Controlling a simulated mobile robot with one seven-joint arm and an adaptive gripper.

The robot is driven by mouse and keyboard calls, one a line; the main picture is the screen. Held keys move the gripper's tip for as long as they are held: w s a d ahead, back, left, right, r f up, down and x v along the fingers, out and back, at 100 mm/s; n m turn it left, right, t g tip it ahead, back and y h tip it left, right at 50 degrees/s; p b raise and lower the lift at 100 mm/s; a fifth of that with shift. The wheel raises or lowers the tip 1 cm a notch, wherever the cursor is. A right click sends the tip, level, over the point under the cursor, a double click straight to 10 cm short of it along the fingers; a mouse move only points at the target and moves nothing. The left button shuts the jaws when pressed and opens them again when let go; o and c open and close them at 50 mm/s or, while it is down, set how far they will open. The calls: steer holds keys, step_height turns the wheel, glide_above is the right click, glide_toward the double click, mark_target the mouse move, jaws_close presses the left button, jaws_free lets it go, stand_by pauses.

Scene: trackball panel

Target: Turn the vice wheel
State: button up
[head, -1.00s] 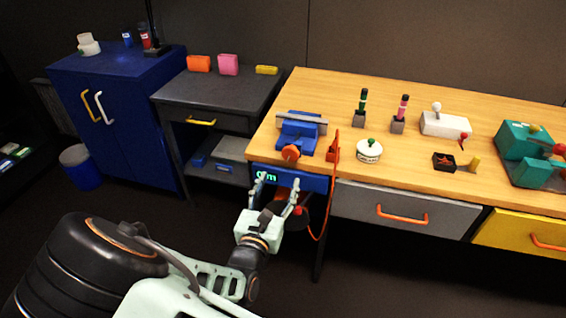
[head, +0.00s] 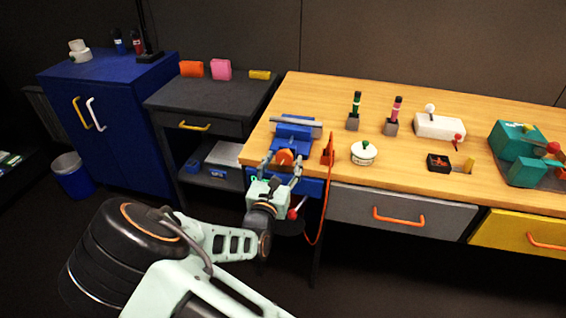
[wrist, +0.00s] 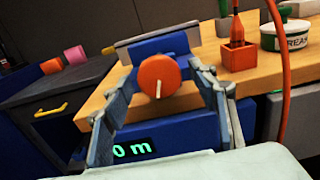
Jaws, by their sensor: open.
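The blue vice (head: 293,133) stands at the left front corner of the wooden bench. Its orange wheel (head: 285,157) faces the front edge; in the wrist view the wheel (wrist: 159,76) is round with a white mark pointing down. My gripper (head: 281,165) is open in front of the vice, its fingers on either side of the wheel in the picture. In the wrist view my gripper (wrist: 163,85) has one finger left and one right of the wheel, with gaps visible. Whether the fingertips reach the wheel's depth is hard to tell.
A blue panel with a green display (wrist: 132,149) is below the bench edge. An orange holder (head: 328,155) with a hanging orange cable stands right of the vice. A grease tin (head: 364,153) is farther right. A dark cabinet (head: 210,95) stands left.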

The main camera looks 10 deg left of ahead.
steer(key=shift+c, duration=0.5)
steer(key=c, duration=1)
steer(key=shift+c, duration=0.2)
steer(key=shift+m, duration=0.3)
steer(key=m, duration=0.2)
steer(key=shift+m, duration=1.7)
steer(key=shift+r, duration=0.1)
